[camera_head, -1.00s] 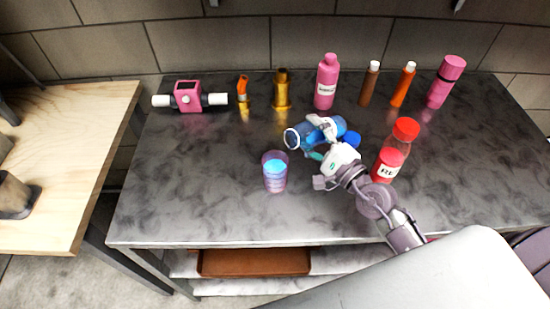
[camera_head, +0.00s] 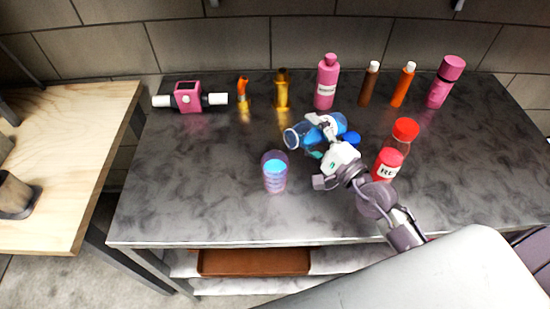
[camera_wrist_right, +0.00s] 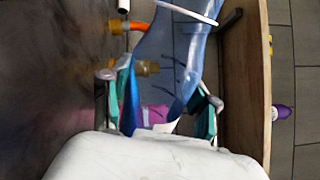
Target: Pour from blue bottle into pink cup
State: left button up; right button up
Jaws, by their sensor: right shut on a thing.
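The blue bottle (camera_head: 301,136) is clear blue and tilted well over, close to lying on its side, with one end toward the left. My right gripper (camera_head: 322,139) is shut around its middle and holds it above the table. In the right wrist view the bottle (camera_wrist_right: 178,60) sits between the teal-padded fingers (camera_wrist_right: 165,100). The pink cup (camera_head: 275,178), see-through with bright blue content inside, stands upright on the table, left of and nearer than the bottle. The bottle's left end is behind the cup in the head view; I cannot tell its height above it. My left gripper is not in view.
A red-capped bottle (camera_head: 397,148) stands close right of my right gripper. Along the back stand a pink bottle (camera_head: 327,82), brown and orange tubes (camera_head: 403,85), a pink flask (camera_head: 445,82), gold fittings (camera_head: 282,90) and a pink valve (camera_head: 188,98). The table's left front is clear.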

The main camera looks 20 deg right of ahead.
jog(key=shift+s+a+r+n+p, duration=0.15)
jog(key=shift+a+r+n+p, duration=0.2)
jog(key=shift+r+n+p, duration=0.35)
dwell(1.5)
jog(key=shift+a+r+n+p, duration=0.1)
jog(key=shift+r+n+p, duration=0.4)
jog(key=shift+n, duration=0.6)
dwell(1.6)
